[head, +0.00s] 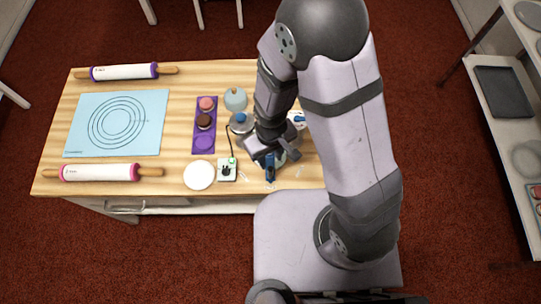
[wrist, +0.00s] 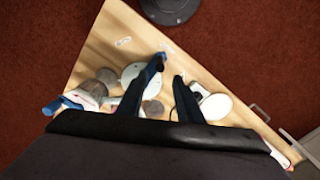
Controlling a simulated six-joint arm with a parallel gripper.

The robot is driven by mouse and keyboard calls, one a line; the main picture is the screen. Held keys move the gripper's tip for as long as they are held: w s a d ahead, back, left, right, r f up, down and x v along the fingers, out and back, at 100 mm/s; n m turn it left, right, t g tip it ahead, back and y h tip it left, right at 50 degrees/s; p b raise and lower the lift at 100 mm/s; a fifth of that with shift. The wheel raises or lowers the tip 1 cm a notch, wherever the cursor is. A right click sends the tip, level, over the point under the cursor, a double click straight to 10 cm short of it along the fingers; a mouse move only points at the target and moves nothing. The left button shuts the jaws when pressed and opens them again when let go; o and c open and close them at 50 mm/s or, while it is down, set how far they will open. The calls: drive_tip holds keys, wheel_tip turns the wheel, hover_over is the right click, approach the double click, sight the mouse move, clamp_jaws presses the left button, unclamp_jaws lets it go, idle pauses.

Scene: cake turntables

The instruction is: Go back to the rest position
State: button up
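My gripper (head: 270,166) is over the right front part of the wooden table in the head view, beneath my arm. In the wrist view its two dark fingers with blue sides (wrist: 168,74) stand apart, with a gap between them and nothing held. A pale round turntable (wrist: 133,74) shows beside and behind the left finger in the wrist view. In the head view, a pale round thing under my gripper is mostly hidden by it. A white disc (head: 199,175) lies at the table's front edge, left of my gripper.
A purple tray (head: 204,143) holds round pieces, left of a pale blue jar (head: 235,99). A small white box (head: 227,170) with a cable stands near my gripper. A blue mat (head: 80,144) and rolling pins (head: 124,72) lie left. A shelf (head: 516,120) stands far right.

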drive_tip(key=s+d+r+g+h, duration=0.1)
drive_tip(key=s+d+r+g, duration=0.15)
drive_tip(key=s, duration=0.25)
drive_tip(key=s+d+r+g+h, duration=0.1)
drive_tip(key=s+d, duration=0.3)
drive_tip(key=s, duration=0.1)
drive_tip(key=w+d+r+m+t+y+b, duration=0.2)
drive_tip(key=w+d+r+m+t+b, duration=0.1)
drive_tip(key=w+d+m+b, duration=0.2)
drive_tip(key=w+d+b, duration=0.2)
drive_tip(key=b, duration=0.1)
drive_tip(key=shift+w+d+m, duration=0.3)
drive_tip(key=shift+w+m, duration=0.05)
drive_tip(key=shift+m, duration=0.05)
